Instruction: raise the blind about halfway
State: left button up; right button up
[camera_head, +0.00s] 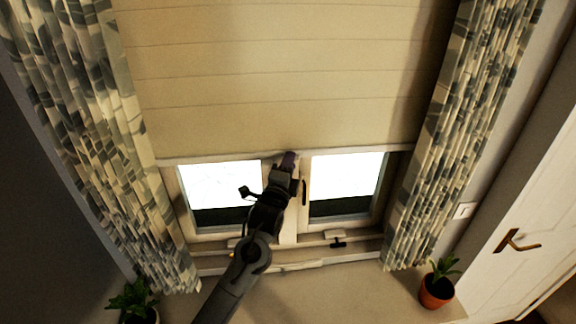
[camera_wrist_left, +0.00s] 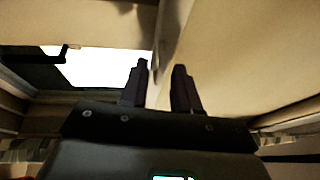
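The beige blind (camera_head: 285,70) hangs in front of the window, with faint horizontal lines across it. Its lower edge (camera_head: 220,159) runs just above the visible bright lower panes. My left gripper (camera_head: 287,160) is at this edge, near the middle, in front of the central window post. In the left wrist view its two dark fingers (camera_wrist_left: 161,75) stand apart, with a pale strip running between them. I cannot tell whether they clamp the blind's edge or only straddle it. My right gripper is not in view.
Patterned curtains hang at the left (camera_head: 85,120) and right (camera_head: 465,130). Window handles and the sill are below. Potted plants stand at the lower left (camera_head: 135,300) and lower right (camera_head: 437,288). A white door (camera_head: 535,215) is at the far right.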

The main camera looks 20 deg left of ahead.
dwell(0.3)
pick_arm(q)
jog(key=s+f+b, duration=0.1)
jog(key=s+b, duration=0.2)
jog(key=s, duration=0.7)
jog(key=shift+s+f, duration=0.2)
jog(key=shift+s, duration=0.2)
